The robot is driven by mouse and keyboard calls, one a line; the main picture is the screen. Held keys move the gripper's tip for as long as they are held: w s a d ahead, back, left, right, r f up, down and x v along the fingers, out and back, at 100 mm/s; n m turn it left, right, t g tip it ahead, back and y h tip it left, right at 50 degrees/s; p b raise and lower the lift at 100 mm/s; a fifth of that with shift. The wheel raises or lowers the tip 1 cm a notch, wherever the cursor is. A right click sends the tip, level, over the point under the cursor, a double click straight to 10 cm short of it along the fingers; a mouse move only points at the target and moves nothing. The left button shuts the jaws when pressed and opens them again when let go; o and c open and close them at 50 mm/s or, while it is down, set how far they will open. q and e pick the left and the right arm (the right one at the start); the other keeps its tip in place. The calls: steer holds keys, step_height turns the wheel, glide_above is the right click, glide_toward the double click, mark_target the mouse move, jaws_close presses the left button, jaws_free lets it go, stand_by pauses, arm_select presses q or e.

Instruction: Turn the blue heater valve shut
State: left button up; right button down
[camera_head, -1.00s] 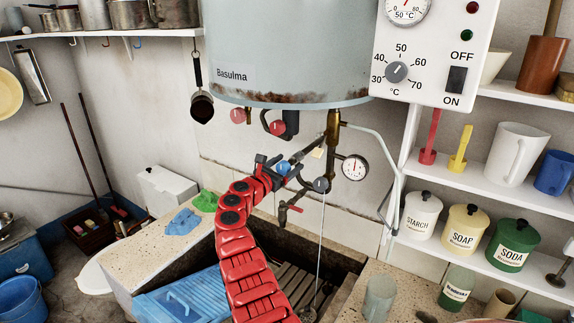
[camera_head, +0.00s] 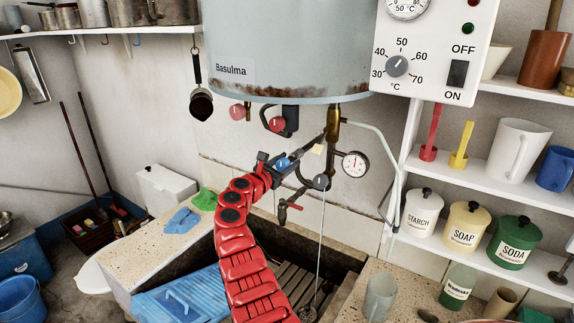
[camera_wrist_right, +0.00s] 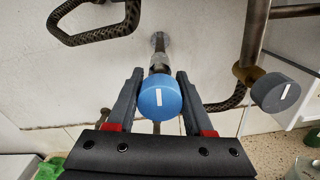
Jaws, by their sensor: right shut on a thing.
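The blue heater valve (camera_head: 283,163) is a round knob on the pipework below the water heater (camera_head: 285,60). In the right wrist view the blue valve (camera_wrist_right: 160,97) faces me, with a white mark on it that stands nearly upright, slightly tilted. My right gripper (camera_head: 272,163), on the red arm, is at the valve. In the right wrist view its two dark fingers (camera_wrist_right: 158,95) sit one on each side of the knob, shut on it. My left gripper is not in view.
A grey knob (camera_wrist_right: 278,92) sits close to the right of the blue valve. Two red knobs (camera_head: 277,124) (camera_head: 237,112) hang above it. A pressure gauge (camera_head: 355,164) and a hose are to the right. The stone trough (camera_head: 205,238) lies below.

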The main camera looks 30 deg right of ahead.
steer(key=m+b, duration=0.3)
steer(key=b, duration=0.1)
steer(key=m+b, duration=0.4)
steer(key=b, duration=0.1)
steer(key=m+b, duration=0.4)
steer(key=b, duration=0.1)
steer(key=shift+f, duration=0.25)
steer(key=m+b, duration=0.2)
steer(key=shift+r+m, duration=0.1)
steer(key=shift+m, duration=0.3)
steer(key=shift+r+m+b, duration=0.25)
steer(key=shift+m+b, duration=0.4)
steer(key=shift+m, duration=0.75)
steer(key=c, duration=0.7)
jaws_free()
steer(key=o, duration=0.4)
steer(key=shift+f, duration=0.1)
